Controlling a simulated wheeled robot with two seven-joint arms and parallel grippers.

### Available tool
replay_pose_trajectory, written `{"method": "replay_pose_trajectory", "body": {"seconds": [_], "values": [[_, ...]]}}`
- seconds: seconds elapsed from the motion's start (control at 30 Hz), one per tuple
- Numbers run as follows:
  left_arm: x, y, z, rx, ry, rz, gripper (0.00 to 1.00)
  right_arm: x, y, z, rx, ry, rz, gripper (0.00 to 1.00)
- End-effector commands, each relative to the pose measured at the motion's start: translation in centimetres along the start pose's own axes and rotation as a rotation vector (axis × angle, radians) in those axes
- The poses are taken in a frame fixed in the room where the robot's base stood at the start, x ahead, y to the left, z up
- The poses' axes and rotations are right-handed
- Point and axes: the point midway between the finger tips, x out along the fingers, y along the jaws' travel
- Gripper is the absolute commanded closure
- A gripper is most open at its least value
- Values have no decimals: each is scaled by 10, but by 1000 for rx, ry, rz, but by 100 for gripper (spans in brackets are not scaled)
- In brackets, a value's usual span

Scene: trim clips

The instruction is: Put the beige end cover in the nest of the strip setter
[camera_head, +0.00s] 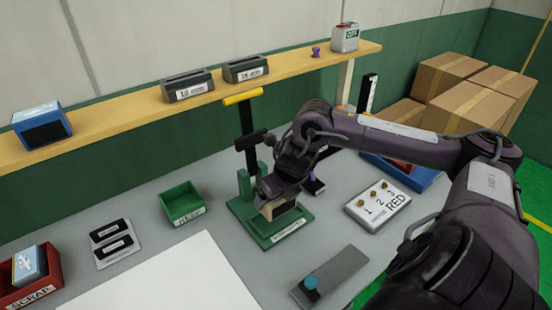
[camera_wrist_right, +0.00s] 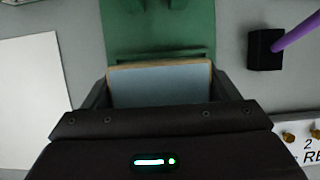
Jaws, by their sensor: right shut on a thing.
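The green strip setter (camera_head: 257,228) stands on the grey table, with a dark post and a yellow handle (camera_head: 243,97). My right gripper (camera_head: 279,198) is over its base plate, shut on the beige end cover (camera_head: 270,212). In the right wrist view the cover (camera_wrist_right: 160,87) sits between the fingers (camera_wrist_right: 160,100), showing a beige rim and a grey-blue face. Green setter parts (camera_wrist_right: 155,30) lie just beyond it. The nest is hidden by the gripper and cover. I cannot tell whether the cover touches the nest. My left gripper is not in view.
A green bin (camera_head: 181,203) and a slotted plate (camera_head: 112,242) lie left of the setter. A red scrap bin (camera_head: 58,270) is far left. A numbered white block (camera_head: 378,206) is right, and a grey plate with a blue knob (camera_head: 330,276) is in front. A shelf (camera_head: 130,112) runs behind.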

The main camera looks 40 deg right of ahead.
Motion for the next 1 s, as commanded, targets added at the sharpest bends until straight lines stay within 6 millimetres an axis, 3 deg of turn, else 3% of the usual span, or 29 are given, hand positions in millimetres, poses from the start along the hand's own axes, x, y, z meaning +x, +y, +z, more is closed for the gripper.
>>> {"method": "replay_pose_trajectory", "body": {"seconds": [0.3,0.67,0.7,0.83,1.0], "values": [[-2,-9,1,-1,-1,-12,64,34,0,-15,1,2,0,44],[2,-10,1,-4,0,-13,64,39,0,-16,1,0,0,44],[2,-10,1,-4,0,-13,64,39,0,-17,0,1,0,17],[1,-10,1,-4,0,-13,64,38,0,-16,1,1,0,0],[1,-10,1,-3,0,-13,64,38,0,-16,1,1,0,0]]}}
